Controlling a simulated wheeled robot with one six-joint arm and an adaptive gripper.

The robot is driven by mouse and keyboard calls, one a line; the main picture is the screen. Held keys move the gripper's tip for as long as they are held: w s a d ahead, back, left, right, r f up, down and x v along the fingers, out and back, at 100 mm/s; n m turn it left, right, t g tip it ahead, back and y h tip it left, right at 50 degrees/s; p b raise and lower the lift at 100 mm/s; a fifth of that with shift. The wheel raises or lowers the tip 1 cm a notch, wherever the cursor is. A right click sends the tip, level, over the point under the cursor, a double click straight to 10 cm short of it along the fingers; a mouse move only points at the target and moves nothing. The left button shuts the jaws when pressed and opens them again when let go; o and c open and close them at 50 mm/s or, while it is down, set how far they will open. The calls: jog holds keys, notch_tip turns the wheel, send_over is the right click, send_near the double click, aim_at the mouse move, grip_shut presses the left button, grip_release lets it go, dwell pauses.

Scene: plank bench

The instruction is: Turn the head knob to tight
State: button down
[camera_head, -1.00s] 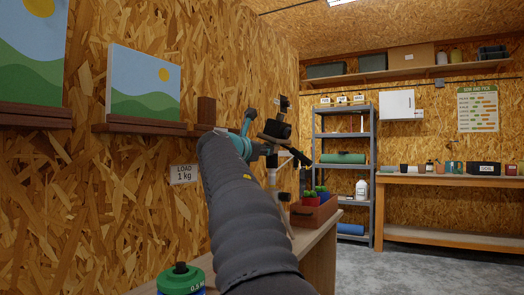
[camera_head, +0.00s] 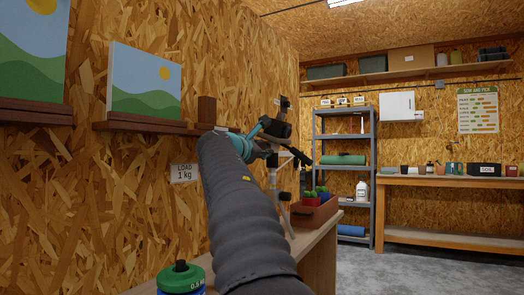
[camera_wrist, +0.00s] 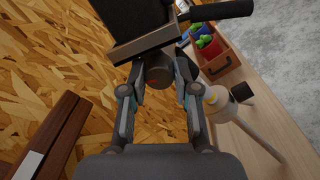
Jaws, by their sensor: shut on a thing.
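A tripod (camera_head: 281,190) stands on the bench by the wall, its dark head (camera_head: 279,129) partly hidden behind my arm. In the wrist view a round dark knob (camera_wrist: 158,71) sits under the head's brownish plate (camera_wrist: 157,43). My gripper (camera_wrist: 159,82) is shut on this knob, one finger on each side; it also shows in the head view (camera_head: 263,142). A black handle (camera_wrist: 222,13) sticks out to the right of the head. The tripod's grey collar (camera_wrist: 217,103) is just right of my right finger, close to it. I cannot read any mark on the knob.
A wooden box with potted cacti (camera_head: 314,212) stands beyond the tripod on the bench (camera_head: 318,254). A green-topped can (camera_head: 181,279) is at the near end. Picture ledges (camera_head: 137,126) stick out from the left wall. Open floor (camera_head: 400,268) lies to the right.

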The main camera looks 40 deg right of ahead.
dwell(0.3)
jog(key=c, duration=0.9)
grip_release()
jog(key=shift+o, duration=0.2)
